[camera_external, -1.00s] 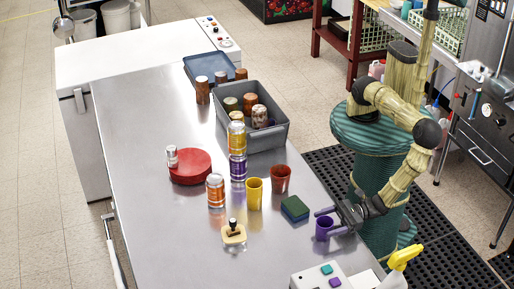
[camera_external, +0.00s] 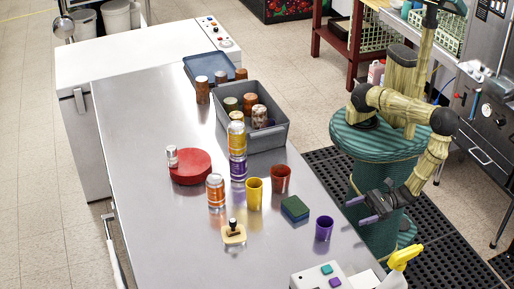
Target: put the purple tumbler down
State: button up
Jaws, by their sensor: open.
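The purple tumbler (camera_external: 324,229) stands upright on the steel table (camera_external: 150,165), near its right edge. My gripper (camera_external: 357,210) is open and empty, to the right of the tumbler and apart from it, by the table's edge. Nothing is between its fingers.
A green and blue sponge (camera_external: 295,208), a red cup (camera_external: 280,178) and a yellow cup (camera_external: 254,194) stand left of the tumbler. A white control box (camera_external: 318,274) and a spray bottle (camera_external: 398,265) are in front. The table's left side is clear.

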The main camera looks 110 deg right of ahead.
dwell(0.8)
jog(key=w+d+m+g+h, duration=0.1)
jog(key=w+d+m+h, duration=0.1)
jog(key=d, duration=0.1)
jog(key=w+d+r+m+g+h, duration=0.1)
jog(key=w+d+m+g+h, duration=0.1)
jog(key=d+m+h, duration=0.1)
jog(key=w+d+r+m+g+h, duration=0.1)
jog(key=w+d+m+g+h, duration=0.1)
jog(key=d, duration=0.3)
jog(key=shift+m+h, duration=0.4)
jog(key=shift+m, duration=0.1)
jog(key=d+m+g, duration=0.1)
jog(key=d, duration=0.1)
jog(key=d+m+g+h, duration=0.1)
jog(key=d+m, duration=0.1)
jog(key=d+r+m+g+h, duration=0.1)
jog(key=d+g, duration=0.1)
jog(key=shift+w+d, duration=0.1)
jog(key=shift+w, duration=0.3)
jog(key=d+r+m+g+y, duration=0.3)
jog(key=d+r+m+y, duration=0.2)
jog(key=d+m, duration=0.4)
jog(key=d+r+m+g+y, duration=0.3)
jog(key=d+m, duration=0.6)
jog(key=m, duration=0.6)
notch_tip(320, 180, up, 3)
jog(key=shift+w+d+f+m+y, duration=0.15)
jog(key=shift+d+m+y, duration=0.2)
jog(key=shift+y, duration=0.55)
